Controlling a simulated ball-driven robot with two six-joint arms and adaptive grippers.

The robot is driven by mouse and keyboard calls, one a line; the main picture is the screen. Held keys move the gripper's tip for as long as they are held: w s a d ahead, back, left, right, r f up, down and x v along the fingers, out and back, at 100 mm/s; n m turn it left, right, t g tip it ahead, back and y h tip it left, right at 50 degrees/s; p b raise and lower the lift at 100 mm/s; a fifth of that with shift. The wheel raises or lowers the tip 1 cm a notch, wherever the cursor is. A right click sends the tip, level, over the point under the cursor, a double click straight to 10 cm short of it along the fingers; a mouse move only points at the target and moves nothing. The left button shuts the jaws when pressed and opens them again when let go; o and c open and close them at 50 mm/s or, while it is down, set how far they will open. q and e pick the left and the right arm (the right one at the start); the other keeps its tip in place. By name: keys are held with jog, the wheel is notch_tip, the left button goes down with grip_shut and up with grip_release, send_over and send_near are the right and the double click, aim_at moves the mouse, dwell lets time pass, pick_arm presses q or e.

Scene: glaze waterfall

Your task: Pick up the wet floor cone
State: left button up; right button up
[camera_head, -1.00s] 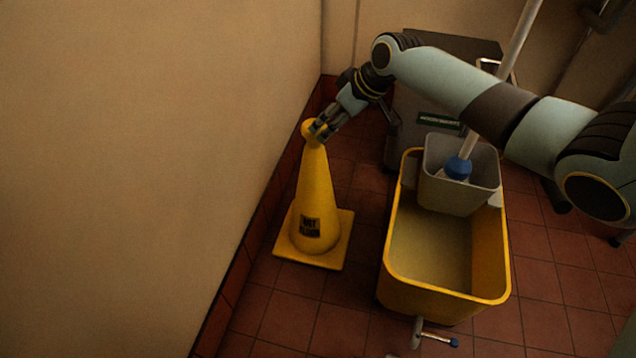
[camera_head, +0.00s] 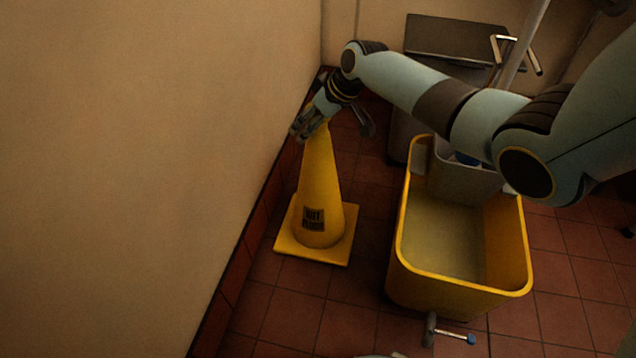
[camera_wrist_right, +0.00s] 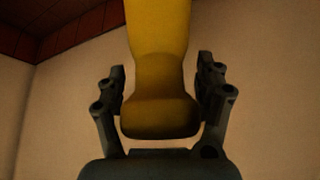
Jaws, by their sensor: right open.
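The yellow wet floor cone (camera_head: 320,190) stands upright on its square base on the tiled floor, close to the left wall. A dark label shows on its lower front. My right gripper (camera_head: 302,130) is at the cone's top and hides the knob in the head view. In the right wrist view the right gripper (camera_wrist_right: 162,100) is open, with one finger on each side of the cone's knob (camera_wrist_right: 160,112). Narrow gaps show between the fingers and the knob. My left gripper is not in view.
A yellow mop bucket (camera_head: 455,290) with a grey wringer (camera_head: 465,180) and a mop handle (camera_head: 522,45) stands right of the cone. A grey cart (camera_head: 455,38) stands behind. The wall (camera_head: 150,170) is close on the left.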

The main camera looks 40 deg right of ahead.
jog(key=shift+w+f, duration=0.1)
jog(key=shift+w, duration=0.05)
grip_shut()
dwell(0.4)
